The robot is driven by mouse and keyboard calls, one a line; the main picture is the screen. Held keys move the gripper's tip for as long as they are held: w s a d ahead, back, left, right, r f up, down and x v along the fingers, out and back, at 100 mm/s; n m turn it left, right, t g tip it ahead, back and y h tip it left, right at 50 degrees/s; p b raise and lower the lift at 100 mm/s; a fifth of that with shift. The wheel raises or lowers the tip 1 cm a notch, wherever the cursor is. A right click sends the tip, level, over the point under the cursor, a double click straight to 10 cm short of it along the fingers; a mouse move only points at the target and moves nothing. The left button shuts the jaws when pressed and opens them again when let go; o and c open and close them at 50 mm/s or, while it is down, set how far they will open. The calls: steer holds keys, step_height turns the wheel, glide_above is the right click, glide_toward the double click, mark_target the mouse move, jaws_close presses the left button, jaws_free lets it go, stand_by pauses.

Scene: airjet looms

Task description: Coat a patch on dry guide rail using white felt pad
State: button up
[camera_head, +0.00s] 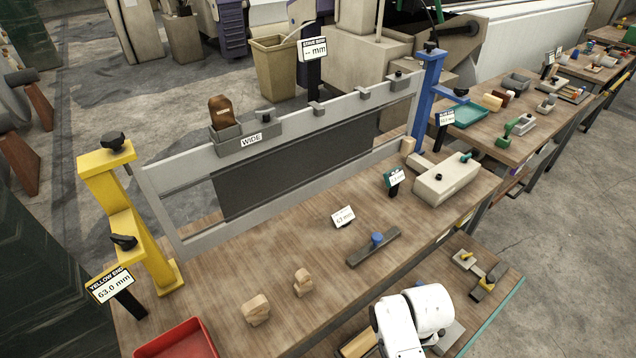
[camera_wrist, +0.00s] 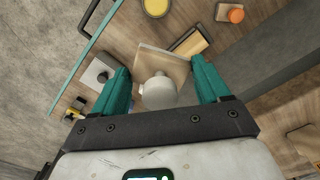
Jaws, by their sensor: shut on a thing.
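In the wrist view my gripper (camera_wrist: 162,72) has its two teal fingers on either side of a pale pad with a round whitish knob (camera_wrist: 158,92), which looks like the white felt pad. The pad's flat pale plate (camera_wrist: 168,66) shows beyond the knob, tilted in the picture. Its underside is hidden. In the head view my white arm covers part of the low bench, and I cannot make out the gripper there. No part is marked as the dry guide rail. A long dark grey bar (camera_wrist: 272,62) crosses the right of the wrist view; I cannot tell whether it is the rail.
Below lie a yellow round pot (camera_wrist: 156,5), a wooden tray (camera_wrist: 188,43), an orange cap (camera_wrist: 236,15) and a pale block (camera_wrist: 99,72). The main bench (camera_head: 290,275) carries a grey frame (camera_head: 200,180), a bar with a blue knob (camera_head: 374,247) and a red tray (camera_head: 178,345).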

step_height(320, 180, up, 5)
steer(key=shift+w+d+r, duration=0.1)
steer(key=shift+w, duration=0.05)
steer(key=s+f+b, duration=0.1)
steer(key=f+b, duration=0.3)
steer(key=f, duration=0.4)
steer(key=s+f+b, duration=0.2)
steer(key=f+b, duration=0.3)
steer(key=f, duration=0.3)
steer(key=s+f+b, duration=0.2)
steer(key=f+b, duration=0.3)
steer(key=f, duration=0.4)
steer(key=shift+s+f, duration=0.1)
steer(key=shift+f, duration=0.5)
stand_by(1.8)
steer(key=shift+r, duration=0.1)
step_height(320, 180, up, 7)
steer(key=p, duration=0.7)
stand_by(0.8)
